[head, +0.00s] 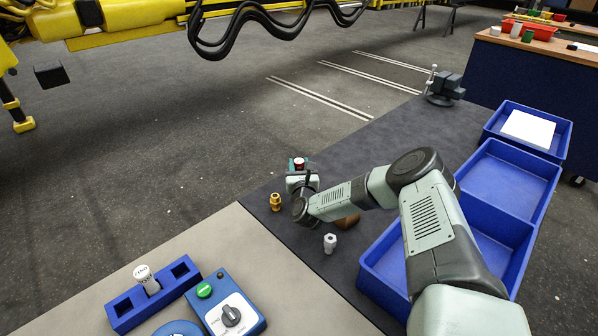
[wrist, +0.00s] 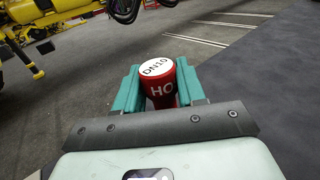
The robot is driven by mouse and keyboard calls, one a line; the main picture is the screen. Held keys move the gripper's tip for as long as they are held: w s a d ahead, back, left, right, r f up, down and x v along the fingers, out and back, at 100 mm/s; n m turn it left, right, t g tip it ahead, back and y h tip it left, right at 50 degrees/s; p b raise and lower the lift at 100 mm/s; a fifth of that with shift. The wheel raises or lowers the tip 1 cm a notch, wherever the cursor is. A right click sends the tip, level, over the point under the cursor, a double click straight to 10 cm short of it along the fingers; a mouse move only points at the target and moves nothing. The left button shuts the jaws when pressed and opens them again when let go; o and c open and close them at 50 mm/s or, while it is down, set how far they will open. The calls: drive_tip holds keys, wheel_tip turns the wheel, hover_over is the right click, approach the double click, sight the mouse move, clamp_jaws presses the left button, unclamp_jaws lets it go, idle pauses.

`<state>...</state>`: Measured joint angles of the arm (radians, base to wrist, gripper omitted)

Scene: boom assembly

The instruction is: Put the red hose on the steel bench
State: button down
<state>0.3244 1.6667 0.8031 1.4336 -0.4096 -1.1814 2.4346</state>
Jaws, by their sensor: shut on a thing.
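The red hose (wrist: 160,84) is a short red cylinder with a white top marked DN10, and "HO" shows on its side. In the wrist view, my gripper's (wrist: 158,92) two teal fingers are shut on it, one on each side. In the head view, my gripper (head: 299,167) holds the red hose (head: 299,161) upright over the far left edge of the dark worktop (head: 370,140). The light grey bench top (head: 240,245), which looks like bare metal, adjoins it at the lower left. The lower part of the hose is hidden.
A brass fitting (head: 275,202), a silver fitting (head: 330,243) and a brown block (head: 348,221) stand near my arm. Blue bins (head: 505,180) line the right. A blue holder (head: 128,308) and a control box (head: 228,302) occupy the light bench's front.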

wheel_tip(320, 180, up, 9)
drive_tip(key=shift+d+r, duration=0.1)
drive_tip(key=s+d+r+h, duration=0.1)
drive_tip(key=s+d+r, duration=0.2)
drive_tip(key=r, duration=0.3)
drive_tip(key=s+d+r+m, duration=0.1)
drive_tip(key=s+d+r, duration=0.25)
drive_tip(key=r, duration=0.25)
drive_tip(key=s+d+r+h, duration=0.1)
drive_tip(key=s+d+r, duration=0.25)
drive_tip(key=r, duration=0.25)
drive_tip(key=s+d+r, duration=0.3)
drive_tip(key=s+r, duration=0.1)
drive_tip(key=s, duration=0.5)
drive_tip(key=shift+r+m+h, duration=0.2)
drive_tip(key=shift+m+h, duration=0.1)
drive_tip(key=shift+w+d, duration=0.1)
